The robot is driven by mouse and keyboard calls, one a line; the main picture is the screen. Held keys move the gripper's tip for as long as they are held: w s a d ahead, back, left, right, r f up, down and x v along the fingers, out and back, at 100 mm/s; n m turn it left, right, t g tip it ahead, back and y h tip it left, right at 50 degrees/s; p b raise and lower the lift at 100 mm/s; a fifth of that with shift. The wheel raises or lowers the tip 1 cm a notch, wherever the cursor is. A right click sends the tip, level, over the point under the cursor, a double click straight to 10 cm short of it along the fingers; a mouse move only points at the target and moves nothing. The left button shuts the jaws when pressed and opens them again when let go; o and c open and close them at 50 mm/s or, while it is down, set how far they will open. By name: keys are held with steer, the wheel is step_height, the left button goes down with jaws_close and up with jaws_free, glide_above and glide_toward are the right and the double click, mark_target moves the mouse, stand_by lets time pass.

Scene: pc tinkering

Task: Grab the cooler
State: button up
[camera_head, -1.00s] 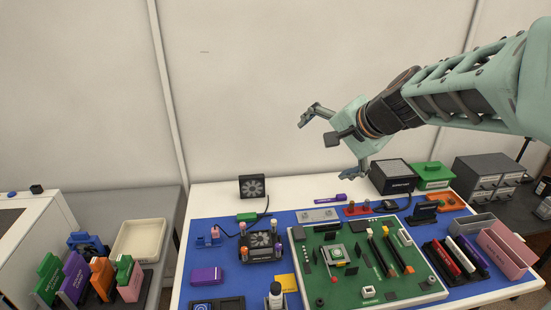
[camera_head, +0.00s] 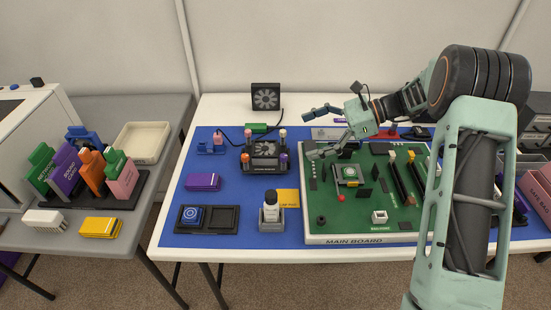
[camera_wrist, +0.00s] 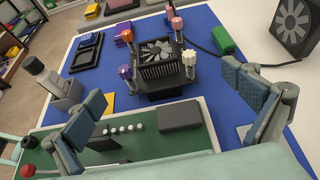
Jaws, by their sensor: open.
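The cooler (camera_head: 264,153) is a black finned block with a fan on top and coloured knobs at its corners. It stands upright on the blue mat, left of the green main board (camera_head: 340,224). My gripper (camera_head: 313,133) is open and empty, to the right of the cooler and above the back left part of the main board. In the wrist view the cooler (camera_wrist: 160,62) shows ahead between the open fingers (camera_wrist: 172,96), apart from both.
A standing fan (camera_head: 265,97) with a cable and a green block (camera_head: 257,128) are behind the cooler.

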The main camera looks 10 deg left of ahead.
mark_target(272, 147)
steer(key=shift+d+f+y, duration=0.1)
steer(key=shift+f+y, duration=0.2)
steer(key=b+x, duration=0.1)
steer(key=x, duration=0.4)
steer(key=shift+s+a, duration=0.1)
steer(key=shift+a, duration=0.25)
steer(key=x, duration=0.3)
steer(key=b+x, duration=0.1)
steer(key=x, duration=0.1)
steer(key=shift+s+r, duration=0.2)
steer(key=shift+s, duration=0.1)
steer(key=shift+a, duration=0.1)
steer(key=c, duration=1.6)
steer(key=shift+c, duration=0.6)
